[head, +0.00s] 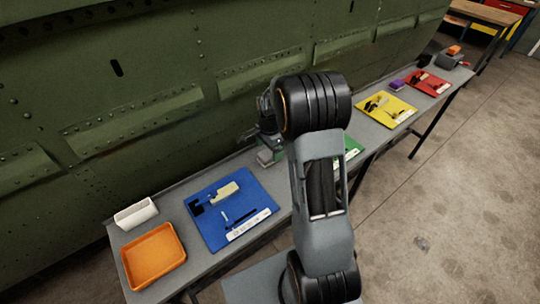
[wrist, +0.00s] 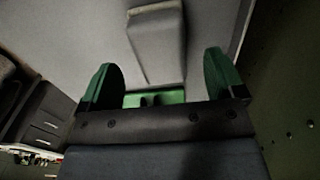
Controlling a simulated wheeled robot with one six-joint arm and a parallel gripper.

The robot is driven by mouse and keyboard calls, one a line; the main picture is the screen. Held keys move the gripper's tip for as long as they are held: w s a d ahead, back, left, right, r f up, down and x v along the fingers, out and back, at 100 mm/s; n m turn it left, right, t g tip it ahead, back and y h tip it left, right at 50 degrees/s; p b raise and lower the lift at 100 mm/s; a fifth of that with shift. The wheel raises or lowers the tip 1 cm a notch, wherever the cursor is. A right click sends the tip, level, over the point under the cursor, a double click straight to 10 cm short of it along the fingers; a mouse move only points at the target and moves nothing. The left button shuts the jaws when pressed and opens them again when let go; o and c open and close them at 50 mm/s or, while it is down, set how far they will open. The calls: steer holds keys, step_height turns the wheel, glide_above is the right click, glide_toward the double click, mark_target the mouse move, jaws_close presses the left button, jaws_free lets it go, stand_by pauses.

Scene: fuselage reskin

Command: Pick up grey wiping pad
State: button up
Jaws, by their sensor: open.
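In the wrist view my gripper (wrist: 162,78) has its two green-tipped fingers spread wide, with nothing held between them. A grey block (wrist: 156,45), which looks like the grey wiping pad, lies on the light grey bench surface just beyond the fingertips, roughly centred between them. I cannot tell the exact gap between it and the fingers. In the head view my gripper (head: 268,150) is low over the bench, right of the blue mat and partly hidden by my arm. I cannot make out the pad clearly there.
The bench (head: 185,190) runs along the green riveted fuselage panel (head: 150,75). It carries an orange tray (head: 153,257), a white bin (head: 135,214), a blue mat (head: 205,232) with tools, and green, yellow (head: 380,113) and red (head: 430,91) mats. Open floor lies to the right.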

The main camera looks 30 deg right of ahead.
mark_target(270, 152)
steer(key=shift+f, duration=1.85)
steer(key=c, duration=1.1)
steer(key=shift+r, duration=0.1)
